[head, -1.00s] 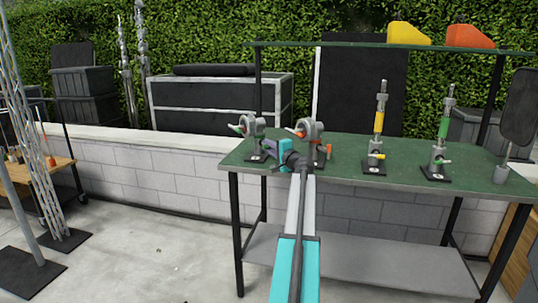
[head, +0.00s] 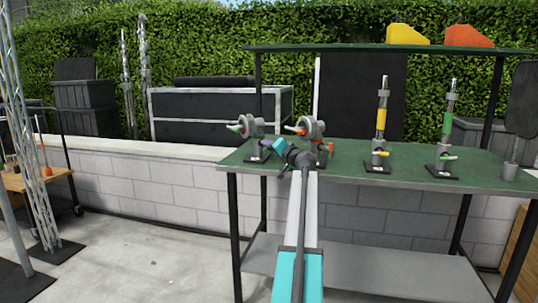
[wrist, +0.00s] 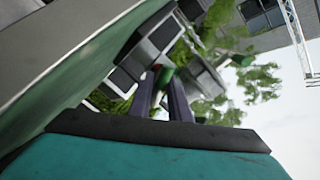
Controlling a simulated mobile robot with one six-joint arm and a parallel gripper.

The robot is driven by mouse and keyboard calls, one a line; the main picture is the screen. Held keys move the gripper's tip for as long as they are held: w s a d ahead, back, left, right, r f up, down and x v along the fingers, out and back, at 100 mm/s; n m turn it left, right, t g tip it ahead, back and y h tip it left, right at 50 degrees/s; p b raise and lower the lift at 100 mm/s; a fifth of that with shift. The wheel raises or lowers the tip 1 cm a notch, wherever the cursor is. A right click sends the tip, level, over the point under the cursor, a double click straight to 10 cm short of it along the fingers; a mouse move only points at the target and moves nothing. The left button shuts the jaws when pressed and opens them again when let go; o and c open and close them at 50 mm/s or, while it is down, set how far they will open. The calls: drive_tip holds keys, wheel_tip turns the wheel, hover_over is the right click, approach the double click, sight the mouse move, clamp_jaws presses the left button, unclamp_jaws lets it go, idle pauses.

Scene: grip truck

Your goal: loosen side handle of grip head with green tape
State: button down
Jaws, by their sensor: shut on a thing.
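The grip head with green (head: 249,128) stands at the left end of the green table, a grey round head on a dark base plate. Its green-marked part (head: 236,128) points left in the head view. My gripper (head: 264,144) reaches it from the right, its fingertips at the lower right side of the head. In the wrist view my dark fingers (wrist: 163,88) are close together, with a small green piece (wrist: 166,74) at their tips. They are shut on what appears to be the side handle, largely hidden by the fingers.
A second grip head with an orange part (head: 312,128) stands just right, close behind my wrist. Two upright posts with yellow tape (head: 380,120) and green tape (head: 447,124) stand farther right.

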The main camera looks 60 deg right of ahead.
drive_tip(key=n+b, duration=0.3)
drive_tip(key=b, duration=0.1)
drive_tip(key=n+b, duration=0.2)
drive_tip(key=b, duration=0.1)
drive_tip(key=shift+f+n, duration=0.25)
drive_tip(key=shift+n, duration=0.05)
drive_tip(key=shift+r+n+b, duration=0.15)
drive_tip(key=shift+n+b, duration=1.05)
drive_tip(key=shift+n, duration=0.2)
drive_tip(key=shift+r, duration=0.1)
drive_tip(key=c, duration=1.6)
unclamp_jaws()
drive_tip(key=shift+c, duration=0.2)
drive_tip(key=shift+s, duration=0.1)
drive_tip(key=p+v, duration=0.4)
drive_tip(key=v, duration=0.9)
drive_tip(key=shift+s+a, duration=0.2)
drive_tip(key=shift+s, duration=0.1)
drive_tip(key=shift+w, duration=0.1)
